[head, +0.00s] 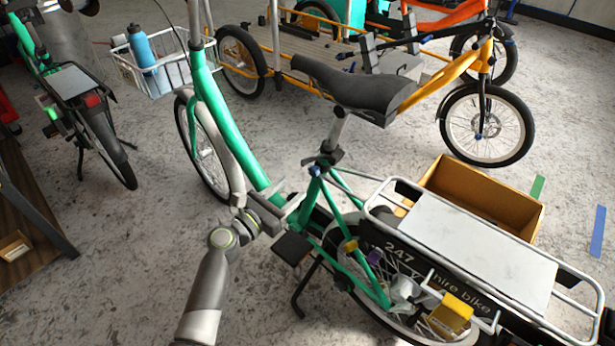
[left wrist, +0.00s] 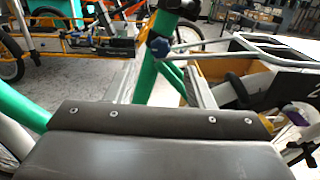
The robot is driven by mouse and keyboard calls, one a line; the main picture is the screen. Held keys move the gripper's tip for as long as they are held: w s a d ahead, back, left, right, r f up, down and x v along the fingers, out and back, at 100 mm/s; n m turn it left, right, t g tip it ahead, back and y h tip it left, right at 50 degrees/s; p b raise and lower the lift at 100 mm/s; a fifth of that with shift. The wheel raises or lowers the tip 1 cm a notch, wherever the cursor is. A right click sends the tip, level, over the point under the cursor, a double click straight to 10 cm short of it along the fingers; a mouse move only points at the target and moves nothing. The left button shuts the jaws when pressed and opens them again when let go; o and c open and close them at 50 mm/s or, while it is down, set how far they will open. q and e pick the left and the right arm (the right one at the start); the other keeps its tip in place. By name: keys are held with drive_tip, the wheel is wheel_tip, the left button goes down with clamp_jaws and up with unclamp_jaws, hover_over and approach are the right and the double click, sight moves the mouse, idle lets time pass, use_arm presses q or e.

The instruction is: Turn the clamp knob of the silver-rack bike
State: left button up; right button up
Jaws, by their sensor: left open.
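The silver-rack bike is the green bike (head: 214,100) in the foreground, with a silver tube rack (head: 408,186) at its rear. Its blue clamp knob (head: 315,170) sits at the seat-post clamp below the black saddle (head: 352,88). The knob also shows in the left wrist view (left wrist: 158,47), above and between my finger tips. My left gripper (head: 293,207) is open and empty beside the green frame, a little below and left of the knob and apart from it. My right gripper is in neither view.
A cardboard box (head: 482,197) stands beyond the rack. A yellow cargo bike (head: 440,83) stands behind, and another green bike (head: 75,100) stands at the left. A front basket (head: 128,66) holds a blue bottle (head: 142,58). The floor at left centre is clear.

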sight(311, 173)
use_arm(q)
drive_tip(key=b+x, duration=0.1)
drive_tip(key=x, duration=0.5)
drive_tip(key=shift+w+d, duration=0.5)
drive_tip(key=shift+w, duration=0.2)
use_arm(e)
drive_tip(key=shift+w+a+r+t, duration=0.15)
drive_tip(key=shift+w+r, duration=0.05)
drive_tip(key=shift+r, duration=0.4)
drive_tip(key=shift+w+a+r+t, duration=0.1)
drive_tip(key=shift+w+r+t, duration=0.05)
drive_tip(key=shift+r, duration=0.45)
use_arm(q)
drive_tip(key=c, duration=1)
